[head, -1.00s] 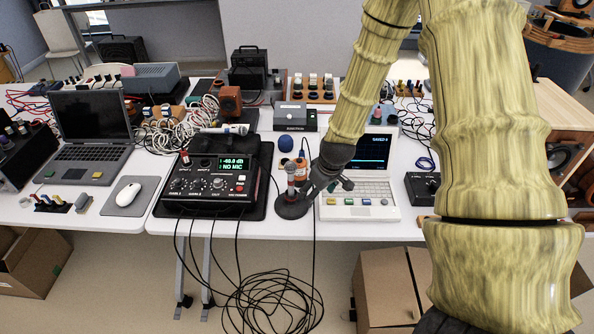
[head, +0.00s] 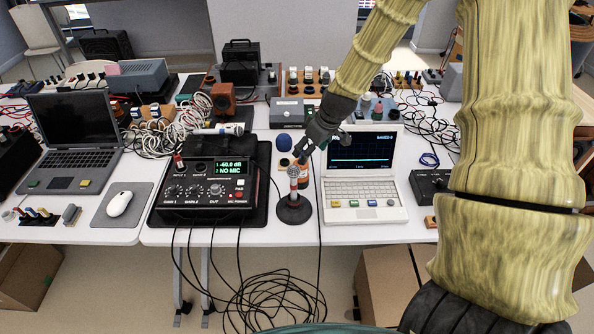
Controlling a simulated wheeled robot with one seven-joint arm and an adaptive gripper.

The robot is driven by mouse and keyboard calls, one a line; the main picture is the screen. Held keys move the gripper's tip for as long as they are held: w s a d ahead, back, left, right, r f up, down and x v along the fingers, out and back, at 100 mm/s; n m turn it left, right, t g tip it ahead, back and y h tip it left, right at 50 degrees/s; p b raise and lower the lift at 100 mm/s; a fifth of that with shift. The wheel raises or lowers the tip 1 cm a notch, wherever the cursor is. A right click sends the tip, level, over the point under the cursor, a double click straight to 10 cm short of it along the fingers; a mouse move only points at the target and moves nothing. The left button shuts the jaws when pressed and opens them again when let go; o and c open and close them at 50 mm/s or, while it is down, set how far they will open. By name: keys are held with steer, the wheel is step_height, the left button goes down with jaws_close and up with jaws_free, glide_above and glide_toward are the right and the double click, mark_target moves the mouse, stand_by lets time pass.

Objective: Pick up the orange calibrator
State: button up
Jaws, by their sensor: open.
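The orange calibrator (head: 304,182) looks like a small upright orange cylinder on the white table (head: 258,232). It stands just behind a short microphone on a round dark base, which hides part of it. My gripper (head: 305,154) is just above the calibrator in the picture, fingers pointing down and left. It is open and holds nothing that I can see. The gripper and the microphone cover the calibrator's upper end, so I cannot tell whether the fingers touch it.
The microphone stand (head: 293,210) is close in front. A meter box (head: 210,190) stands to the left and a white laptop (head: 362,190) to the right. A blue ball (head: 284,142) and a grey box (head: 287,112) are behind. Cables (head: 270,295) hang at the front.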

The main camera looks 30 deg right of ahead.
mark_target(301, 165)
steer(key=x, duration=0.4)
steer(key=shift+d+p, duration=0.1)
steer(key=shift+p, duration=0.25)
steer(key=shift+a+p+x, duration=0.15)
steer(key=shift+p+x, duration=0.3)
steer(key=shift+x, duration=0.45)
steer(key=shift+a+p+x, duration=0.1)
steer(key=shift+p+x, duration=0.3)
steer(key=shift+x, duration=1.65)
steer(key=c, duration=1.3)
